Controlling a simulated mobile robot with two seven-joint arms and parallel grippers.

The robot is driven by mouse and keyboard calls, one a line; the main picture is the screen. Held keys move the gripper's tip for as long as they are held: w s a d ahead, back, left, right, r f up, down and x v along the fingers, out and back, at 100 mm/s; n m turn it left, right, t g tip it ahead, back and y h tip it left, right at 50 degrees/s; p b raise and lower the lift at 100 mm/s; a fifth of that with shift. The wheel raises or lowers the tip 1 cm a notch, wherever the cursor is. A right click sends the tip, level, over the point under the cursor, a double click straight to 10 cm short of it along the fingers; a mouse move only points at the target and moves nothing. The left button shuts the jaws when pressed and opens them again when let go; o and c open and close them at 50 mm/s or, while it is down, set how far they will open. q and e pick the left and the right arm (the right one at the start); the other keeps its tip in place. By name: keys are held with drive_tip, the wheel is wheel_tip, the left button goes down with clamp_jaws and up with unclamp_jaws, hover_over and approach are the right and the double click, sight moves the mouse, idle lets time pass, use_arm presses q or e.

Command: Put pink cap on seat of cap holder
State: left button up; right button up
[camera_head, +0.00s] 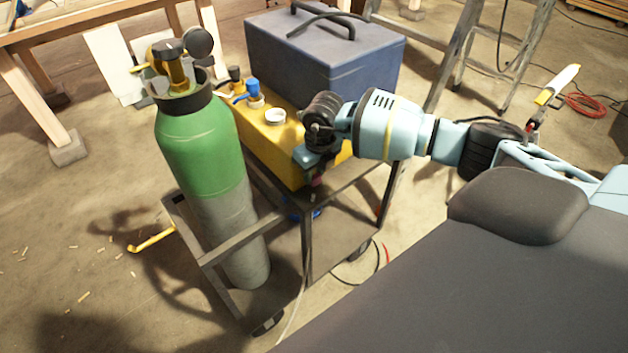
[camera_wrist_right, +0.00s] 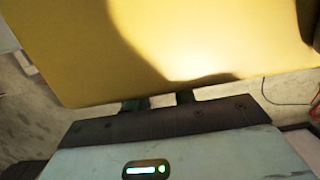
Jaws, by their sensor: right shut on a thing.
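My right gripper (camera_head: 313,172) points down at the near right end of the yellow box (camera_head: 262,148) on the cart. It is shut, with a small dark pink patch, seemingly the pink cap (camera_head: 318,181), at its fingertips; most of it is hidden. In the right wrist view the box's yellow face (camera_wrist_right: 160,50) fills the upper part, just beyond the dark fingertips (camera_wrist_right: 160,101), and the cap cannot be made out. On top of the box are a white round piece (camera_head: 275,116) and a blue-capped fitting (camera_head: 253,90). I cannot tell which part is the cap holder's seat. My left gripper is not in view.
A green and grey gas cylinder (camera_head: 205,150) with a brass valve stands left of the box in the cart. A blue-grey toolbox (camera_head: 325,60) stands behind the box. The cart's metal frame (camera_head: 308,240) and a loose cable (camera_head: 372,270) are below. A ladder (camera_head: 455,55) stands at the back.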

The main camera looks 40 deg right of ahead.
sight(315, 176)
drive_tip(key=shift+f, duration=0.1)
drive_tip(key=shift+f, duration=1.65)
drive_tip(key=shift+f, duration=0.2)
drive_tip(key=o, duration=0.9)
drive_tip(key=shift+o, duration=0.2)
drive_tip(key=shift+r, duration=0.1)
wheel_tip(315, 176, up, 12)
drive_tip(key=s, duration=0.1)
drive_tip(key=shift+s+p, duration=0.35)
drive_tip(key=shift+s, duration=0.05)
